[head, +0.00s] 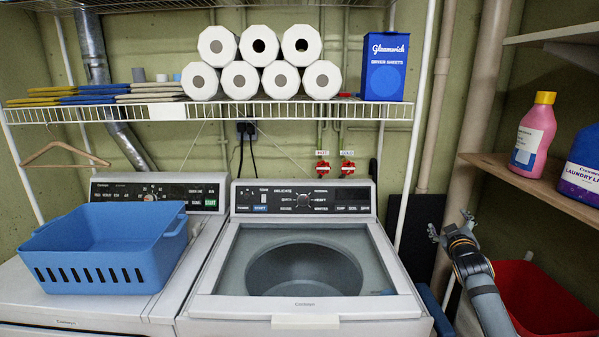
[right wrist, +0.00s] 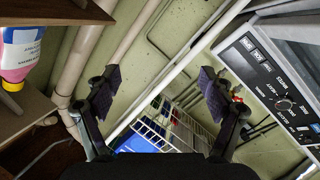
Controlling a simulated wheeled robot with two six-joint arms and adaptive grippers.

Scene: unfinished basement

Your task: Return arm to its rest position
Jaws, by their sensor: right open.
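My right gripper (head: 452,228) is at the right in the head view, between the washer and the wooden shelves, pointing up and away. In the right wrist view its two fingers (right wrist: 158,92) are spread wide with nothing between them. My left gripper is in neither view. The washer (head: 302,308) stands in the middle with its drum opening uncovered, to the left of my right gripper.
A wooden shelf (head: 545,186) with a pink bottle (head: 534,136) and a blue detergent container (head: 581,168) is right of my arm. A red bin (head: 545,290) is below. A wire rack (head: 300,110) spans above. A blue basket (head: 95,275) sits on the left machine.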

